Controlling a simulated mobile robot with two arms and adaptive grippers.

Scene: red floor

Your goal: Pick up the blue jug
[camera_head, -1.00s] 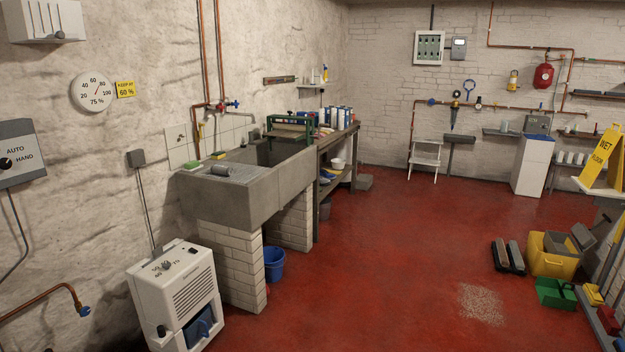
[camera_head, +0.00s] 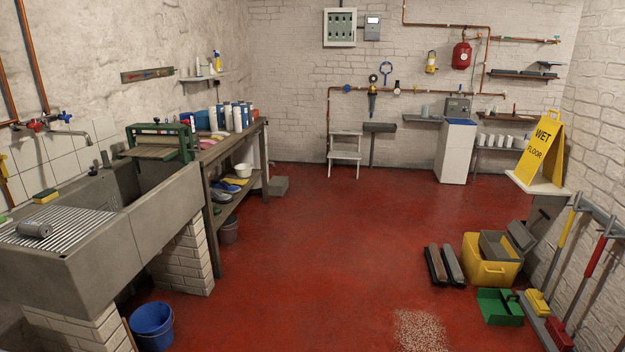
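I cannot make out a blue jug for certain in the head view. A blue bucket (camera_head: 152,326) stands on the red floor at the lower left, beside the sink's brick pier. Several blue and white containers (camera_head: 232,116) stand on the workbench top at the left, too small to tell whether one is a jug. Neither of my grippers is in view.
A concrete sink (camera_head: 150,215) with a drainboard fills the left side, with a workbench (camera_head: 215,152) beyond it. At the right are a yellow mop bucket (camera_head: 487,268), a green dustpan (camera_head: 500,306) and a wet-floor sign (camera_head: 540,148). The middle floor is clear.

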